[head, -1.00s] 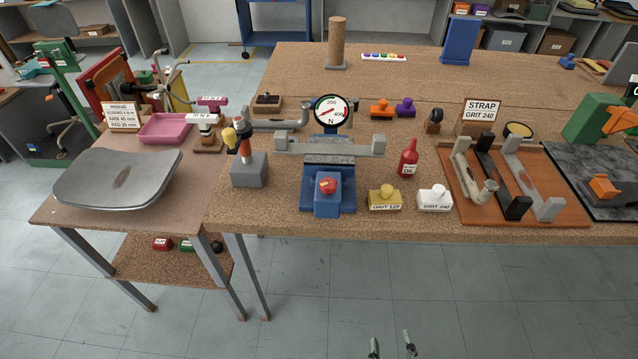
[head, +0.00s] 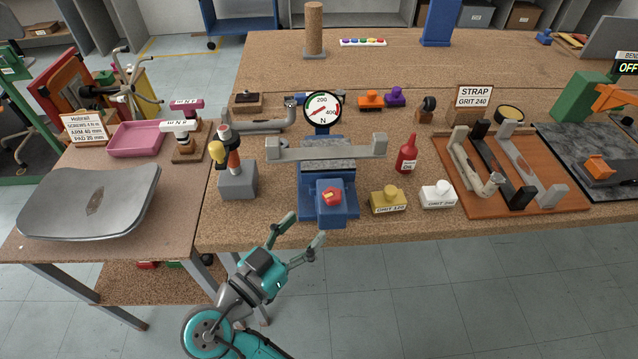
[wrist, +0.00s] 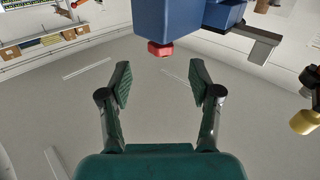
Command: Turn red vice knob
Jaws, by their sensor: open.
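The red vice knob (head: 332,196) sits on the front face of the blue vice (head: 314,208), at the near edge of the cork-topped bench. In the wrist view the red knob (wrist: 160,49) shows under the blue vice body (wrist: 160,18), beyond the fingertips and roughly between them. My gripper (head: 300,228) is open and empty, below and left of the knob in the head view, apart from it. Its two fingers (wrist: 160,82) stand wide apart in the wrist view. A grey metal bar lies across the vice jaws.
A grey block with a yellow-tipped lever (head: 238,180) stands left of the vice. A yellow block (head: 388,200), a white block (head: 438,195) and a red oil bottle (head: 406,155) stand to its right. The floor before the bench is clear.

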